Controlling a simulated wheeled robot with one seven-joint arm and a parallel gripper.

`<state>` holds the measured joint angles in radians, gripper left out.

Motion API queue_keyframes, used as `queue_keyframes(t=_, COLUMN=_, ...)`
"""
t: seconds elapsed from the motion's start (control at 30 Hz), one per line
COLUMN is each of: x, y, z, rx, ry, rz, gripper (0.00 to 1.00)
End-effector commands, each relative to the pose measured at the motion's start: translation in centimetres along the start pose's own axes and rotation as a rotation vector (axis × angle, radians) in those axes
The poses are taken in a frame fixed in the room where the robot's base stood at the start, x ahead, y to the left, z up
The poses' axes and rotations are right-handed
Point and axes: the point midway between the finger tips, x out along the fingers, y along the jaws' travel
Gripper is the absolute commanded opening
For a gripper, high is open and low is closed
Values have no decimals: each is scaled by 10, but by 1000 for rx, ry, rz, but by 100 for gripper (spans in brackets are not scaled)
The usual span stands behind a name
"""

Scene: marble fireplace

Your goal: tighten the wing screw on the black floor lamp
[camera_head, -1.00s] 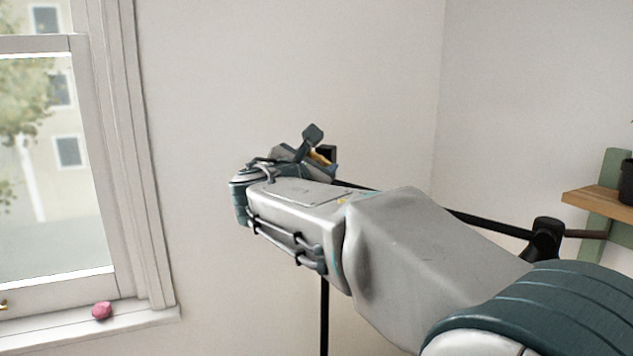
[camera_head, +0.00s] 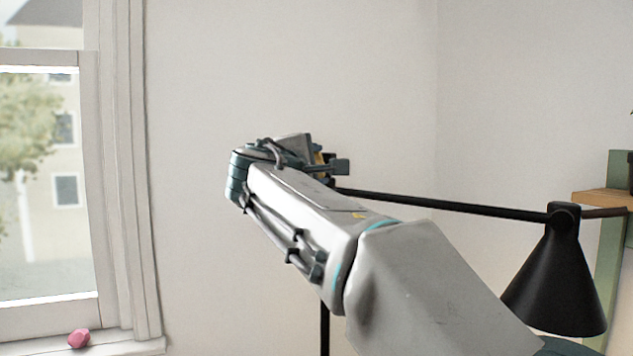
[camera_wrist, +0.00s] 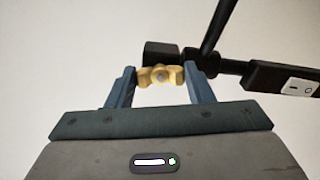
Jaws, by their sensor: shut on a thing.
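The brass-coloured wing screw (camera_wrist: 160,76) sits at the lamp's black joint in the wrist view, its two wings spread sideways. My gripper (camera_wrist: 159,72) has one finger on each side of it and is shut on the wings. In the head view my gripper (camera_head: 333,168) is at the lamp joint, mostly hidden by my wrist; only a bit of yellow shows there. The black floor lamp has a long thin arm (camera_head: 430,203) running right to a cone shade (camera_head: 556,285). Its thin upright pole (camera_head: 325,328) shows below my arm.
A white window (camera_head: 120,200) is at the left, with a pink lump (camera_head: 78,338) on its sill. A wooden shelf (camera_head: 598,197) with a green upright is at the right edge, near the lamp shade.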

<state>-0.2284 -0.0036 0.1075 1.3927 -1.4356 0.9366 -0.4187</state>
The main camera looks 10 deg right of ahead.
Motion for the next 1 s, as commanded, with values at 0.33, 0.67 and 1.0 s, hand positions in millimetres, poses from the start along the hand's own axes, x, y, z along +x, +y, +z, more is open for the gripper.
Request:
queue_keyframes(t=0.33, x=0, y=-2, z=0, rx=169, ry=0, rz=-1, gripper=24)
queue_keyframes(t=0.67, x=0, y=-1, z=0, rx=210, ry=-1, rz=-2, gripper=24)
queue_keyframes(t=1.0, x=0, y=-1, z=0, rx=210, ry=-1, rz=-2, gripper=58)
